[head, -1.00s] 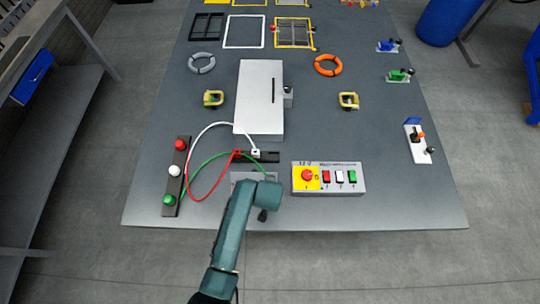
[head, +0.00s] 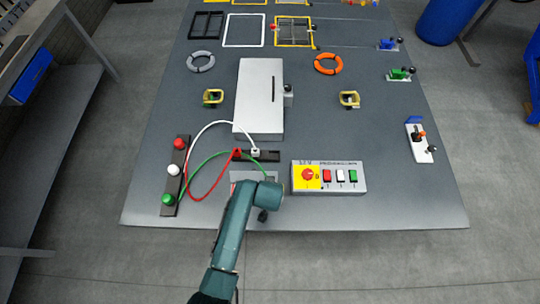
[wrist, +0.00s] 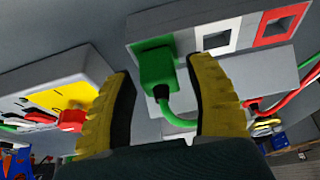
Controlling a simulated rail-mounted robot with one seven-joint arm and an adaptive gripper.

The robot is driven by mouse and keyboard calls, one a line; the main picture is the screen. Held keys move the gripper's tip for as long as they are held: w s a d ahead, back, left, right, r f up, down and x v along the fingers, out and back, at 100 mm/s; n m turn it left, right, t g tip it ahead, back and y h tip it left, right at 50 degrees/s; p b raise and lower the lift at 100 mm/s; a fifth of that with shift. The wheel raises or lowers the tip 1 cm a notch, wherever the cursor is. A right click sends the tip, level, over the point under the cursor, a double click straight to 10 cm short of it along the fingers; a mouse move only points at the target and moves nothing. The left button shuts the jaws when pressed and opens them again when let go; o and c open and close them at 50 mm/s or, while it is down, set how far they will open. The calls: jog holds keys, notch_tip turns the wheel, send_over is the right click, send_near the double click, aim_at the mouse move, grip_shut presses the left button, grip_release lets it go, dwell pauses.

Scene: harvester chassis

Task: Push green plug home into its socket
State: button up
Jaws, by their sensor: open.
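The green plug (wrist: 157,68) sits at the left end of a grey socket panel (wrist: 240,22) in the wrist view, over or against its green-edged socket. I cannot tell how deep it is. Its green cable (wrist: 177,122) curves down and right. My gripper (wrist: 162,72) is open, with one yellow finger on each side of the plug and gaps visible. A white-framed socket (wrist: 216,38) and a red-framed socket (wrist: 282,22) beside it look empty. In the head view my arm hides the gripper and the green plug; the green cable (head: 205,160) runs behind it.
A red plug (head: 237,153) and a white plug (head: 255,151) stand at a dark strip (head: 270,156). A button box (head: 340,188) is close right of my arm. Loose cables cross between.

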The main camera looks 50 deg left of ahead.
jog(key=v, duration=1.2)
dwell(0.4)
